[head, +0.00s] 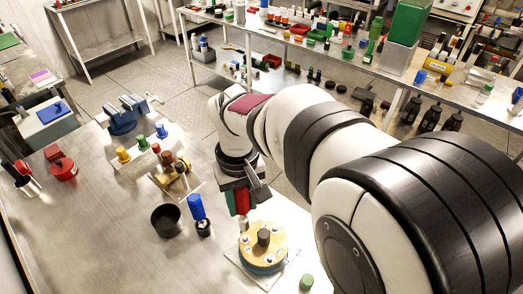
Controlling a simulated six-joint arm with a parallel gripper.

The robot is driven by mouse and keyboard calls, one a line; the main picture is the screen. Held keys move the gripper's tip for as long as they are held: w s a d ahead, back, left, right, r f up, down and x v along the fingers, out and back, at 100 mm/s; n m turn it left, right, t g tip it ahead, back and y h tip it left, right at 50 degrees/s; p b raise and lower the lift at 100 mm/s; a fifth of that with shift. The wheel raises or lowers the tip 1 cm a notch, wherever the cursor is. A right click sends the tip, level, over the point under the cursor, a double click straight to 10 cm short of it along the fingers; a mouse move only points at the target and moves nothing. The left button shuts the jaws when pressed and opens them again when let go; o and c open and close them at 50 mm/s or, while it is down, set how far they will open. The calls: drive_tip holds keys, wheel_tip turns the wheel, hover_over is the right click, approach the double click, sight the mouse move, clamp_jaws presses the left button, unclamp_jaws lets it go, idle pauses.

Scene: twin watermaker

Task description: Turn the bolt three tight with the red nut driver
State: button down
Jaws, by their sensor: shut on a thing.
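My gripper (238,194) points down at the front centre of the bench and is shut on the red nut driver (242,205), which is upright. The driver's lower end is at the back left edge of a tan round flange (281,240) with several bolts around its rim and a dark hub (264,237) in the middle. Whether the driver sits on a bolt or just above it, I cannot tell. The bolts' numbers are not readable.
A blue-handled driver (196,207) stands just left of my gripper, beside a black cup (166,220). A wooden stand (174,184), a blue vise (124,119) and red items (62,167) are farther left. A green cap (306,282) lies in front. The left front bench is clear.

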drive_tip(key=s+d+f+n, duration=0.4)
drive_tip(key=s+d+n, duration=0.1)
drive_tip(key=n, duration=0.9)
drive_tip(key=shift+d+n, duration=0.3)
drive_tip(key=shift+d, duration=0.2)
drive_tip(key=shift+f, duration=1)
drive_tip(key=shift+s+a+m, duration=0.1)
drive_tip(key=shift+s+m, duration=0.1)
drive_tip(key=shift+m, duration=3.4)
drive_tip(key=shift+s+a+m, duration=0.1)
drive_tip(key=shift+s+m, duration=0.05)
drive_tip(key=shift+m, duration=3.45)
